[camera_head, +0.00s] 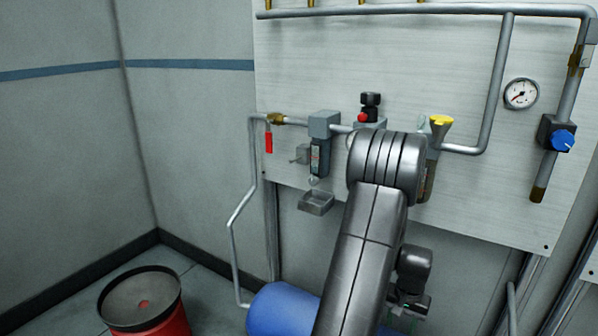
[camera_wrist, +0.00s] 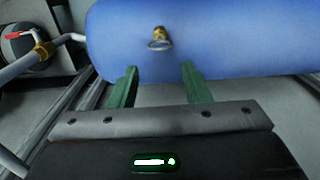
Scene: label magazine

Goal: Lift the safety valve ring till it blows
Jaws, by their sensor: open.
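The safety valve (camera_wrist: 159,34) is a small brass fitting on the side of the blue tank (camera_wrist: 225,38). Its ring (camera_wrist: 160,46) hangs at the fitting's lower end. My gripper (camera_wrist: 158,68) is open, with its two green fingers apart below the ring in the wrist view and nothing between them. The ring lies beyond the fingertips, roughly centred between them; I see no contact. In the head view the blue tank (camera_head: 280,310) shows at the bottom, partly hidden by my arm, and the valve and ring are hidden there.
A red-handled valve (camera_wrist: 25,35) and grey pipe stand left in the wrist view. In the head view, a panel (camera_head: 450,60) carries pipes, a filter (camera_head: 320,150), a gauge (camera_head: 521,93) and a blue knob (camera_head: 563,140). A red drum (camera_head: 142,298) stands at lower left.

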